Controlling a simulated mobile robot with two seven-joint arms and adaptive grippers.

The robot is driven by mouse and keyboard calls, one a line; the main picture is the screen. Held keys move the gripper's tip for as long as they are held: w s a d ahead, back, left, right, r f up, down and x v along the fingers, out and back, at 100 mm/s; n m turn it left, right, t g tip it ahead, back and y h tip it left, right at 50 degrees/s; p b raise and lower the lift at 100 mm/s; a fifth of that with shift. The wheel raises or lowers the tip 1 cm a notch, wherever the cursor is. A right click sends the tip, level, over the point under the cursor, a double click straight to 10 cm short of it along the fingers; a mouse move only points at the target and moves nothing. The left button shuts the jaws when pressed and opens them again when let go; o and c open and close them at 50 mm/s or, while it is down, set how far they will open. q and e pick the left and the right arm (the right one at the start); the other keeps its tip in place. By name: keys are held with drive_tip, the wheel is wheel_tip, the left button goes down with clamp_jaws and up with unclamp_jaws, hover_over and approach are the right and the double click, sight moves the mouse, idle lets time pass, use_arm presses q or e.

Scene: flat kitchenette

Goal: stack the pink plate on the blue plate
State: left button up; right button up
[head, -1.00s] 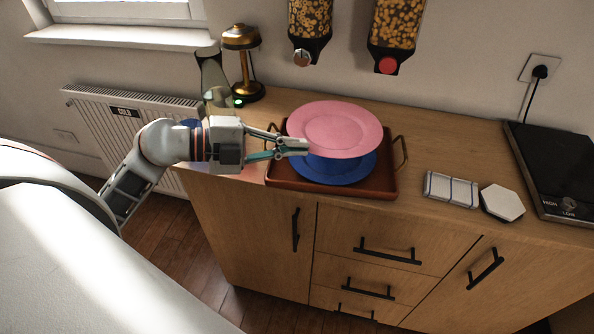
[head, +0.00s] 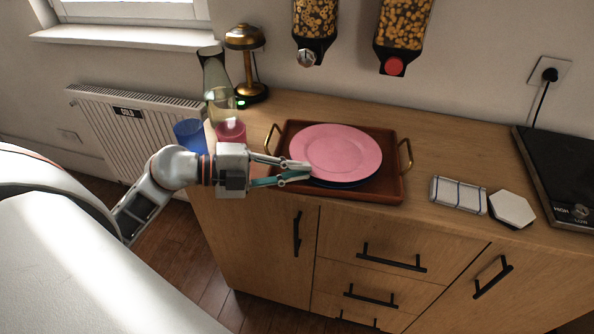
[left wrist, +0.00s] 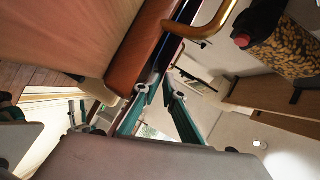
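The pink plate (head: 336,148) lies level on top of the blue plate (head: 345,184), which shows only as a thin dark blue rim under its front edge. Both are in the brown tray (head: 388,187). My left gripper (head: 308,170) is at the left edge of the plates, its fingertips apart with a gap between them. In the left wrist view the fingers (left wrist: 160,90) also stand apart with nothing clearly between them. The tray's side (left wrist: 138,50) is beside them. My right gripper is not in view.
The tray has brass handles (head: 406,154). A blue cup (head: 190,134), a pink cup (head: 231,132) and a brass lamp (head: 245,62) stand at the left. A folded cloth (head: 458,195), a white hexagonal item (head: 512,209) and a cooktop (head: 562,175) are at the right.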

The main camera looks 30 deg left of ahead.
use_arm(q)
drive_tip(key=shift+f, duration=0.3)
drive_tip(key=shift+s+a, duration=0.4)
drive_tip(key=v, duration=1.1)
drive_tip(key=shift+r, duration=0.25)
